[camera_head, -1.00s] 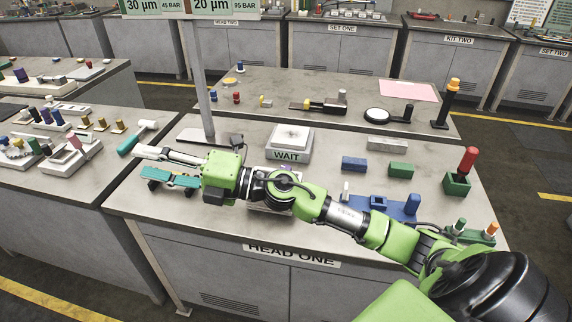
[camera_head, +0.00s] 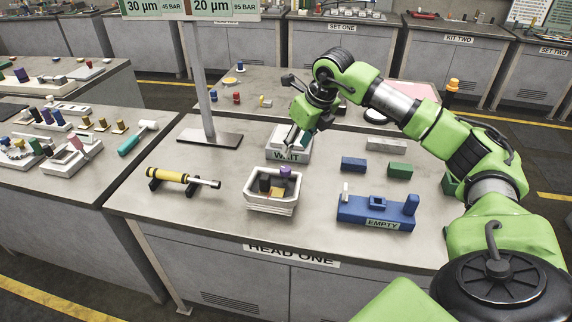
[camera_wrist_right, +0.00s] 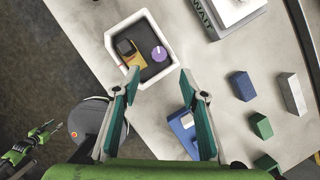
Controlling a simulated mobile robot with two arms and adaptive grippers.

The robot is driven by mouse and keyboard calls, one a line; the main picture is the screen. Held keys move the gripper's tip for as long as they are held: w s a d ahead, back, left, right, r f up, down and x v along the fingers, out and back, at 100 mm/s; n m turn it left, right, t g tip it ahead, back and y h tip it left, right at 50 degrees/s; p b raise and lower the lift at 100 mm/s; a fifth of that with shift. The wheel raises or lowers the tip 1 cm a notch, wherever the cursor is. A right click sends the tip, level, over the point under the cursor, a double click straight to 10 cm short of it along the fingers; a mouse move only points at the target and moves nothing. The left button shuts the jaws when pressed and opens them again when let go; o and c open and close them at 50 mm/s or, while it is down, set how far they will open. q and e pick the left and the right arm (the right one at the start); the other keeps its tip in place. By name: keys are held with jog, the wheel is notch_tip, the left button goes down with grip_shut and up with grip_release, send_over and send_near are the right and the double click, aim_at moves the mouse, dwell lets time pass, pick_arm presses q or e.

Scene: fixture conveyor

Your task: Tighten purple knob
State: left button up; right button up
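The purple knob (camera_head: 285,171) is a small round purple piece inside a white tray (camera_head: 249,190), beside a black block and a yellow part. In the right wrist view the purple knob (camera_wrist_right: 159,53) has a pale line across its top and sits on a dark surface. My right gripper (camera_head: 296,145) hangs above the bench behind the tray, in front of the WAIT stand. In the wrist view its teal fingers (camera_wrist_right: 158,82) are spread with nothing between them.
A yellow and black tool (camera_head: 170,175) lies on black rests at the left. A blue fixture (camera_head: 352,211) labelled EMPTY stands right of the tray. Blue and green blocks (camera_head: 400,170) lie behind it. The bench front between tool and tray is clear.

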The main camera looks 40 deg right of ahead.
aim_at(285, 168)
jog(key=p+x, duration=0.2)
jog(key=x, duration=0.9)
jog(key=shift+w, duration=0.1)
jog(key=c, duration=1.1)
